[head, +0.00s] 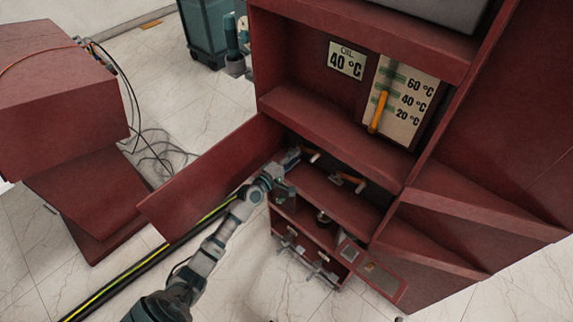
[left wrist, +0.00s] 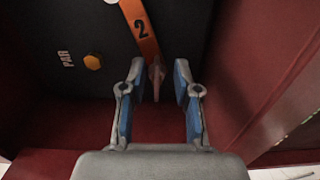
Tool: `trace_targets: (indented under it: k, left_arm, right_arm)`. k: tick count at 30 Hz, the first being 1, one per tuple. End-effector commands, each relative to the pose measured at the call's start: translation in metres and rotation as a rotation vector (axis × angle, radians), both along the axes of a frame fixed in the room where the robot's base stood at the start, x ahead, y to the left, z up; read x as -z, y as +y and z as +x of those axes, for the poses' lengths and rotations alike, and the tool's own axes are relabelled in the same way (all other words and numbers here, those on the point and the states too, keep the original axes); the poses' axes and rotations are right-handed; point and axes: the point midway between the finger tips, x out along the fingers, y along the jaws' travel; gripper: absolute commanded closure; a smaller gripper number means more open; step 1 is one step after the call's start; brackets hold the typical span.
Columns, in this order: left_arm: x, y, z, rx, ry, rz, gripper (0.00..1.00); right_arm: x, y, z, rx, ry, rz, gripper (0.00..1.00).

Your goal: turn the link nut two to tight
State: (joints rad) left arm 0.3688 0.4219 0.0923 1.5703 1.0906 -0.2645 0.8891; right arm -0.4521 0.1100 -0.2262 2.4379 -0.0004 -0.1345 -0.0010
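In the left wrist view an orange link (left wrist: 140,27) marked "2" runs down a dark panel. A brownish pointed piece (left wrist: 157,78) at its lower end lies between my fingertips; I cannot tell whether it is the link nut. My left gripper (left wrist: 157,88) is open, with a gap on each side of that piece. In the head view my left gripper (head: 290,172) is inside the red cabinet's compartment, close to an orange link (head: 310,156). A second orange link (head: 350,182) is to its right. My right gripper is not in view.
A yellow hex nut (left wrist: 92,62) sits beside the "PAR" mark. A red wall (left wrist: 262,70) stands close on the right in the left wrist view. An open red door (head: 210,180) is left of my arm. The oil gauge (head: 400,100) is above.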

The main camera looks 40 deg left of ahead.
Motion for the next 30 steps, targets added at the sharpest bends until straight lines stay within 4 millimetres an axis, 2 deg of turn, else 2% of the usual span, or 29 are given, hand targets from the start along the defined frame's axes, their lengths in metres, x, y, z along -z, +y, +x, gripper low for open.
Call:
trace_targets:
  k: [9,15,20,30]
  left_arm:
    - [0.003,0.004,-0.067,0.001,0.007,0.004,0.69]
    - [0.004,0.006,-0.100,0.002,0.007,0.002,0.69]
    - [0.003,0.007,-0.110,0.002,0.006,0.001,0.69]
    - [0.003,0.007,-0.111,0.002,0.005,0.001,0.69]
  right_arm:
    - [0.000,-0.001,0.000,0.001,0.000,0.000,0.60]
    - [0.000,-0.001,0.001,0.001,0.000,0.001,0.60]
    - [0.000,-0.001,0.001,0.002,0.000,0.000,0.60]
    - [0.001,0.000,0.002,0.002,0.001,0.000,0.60]
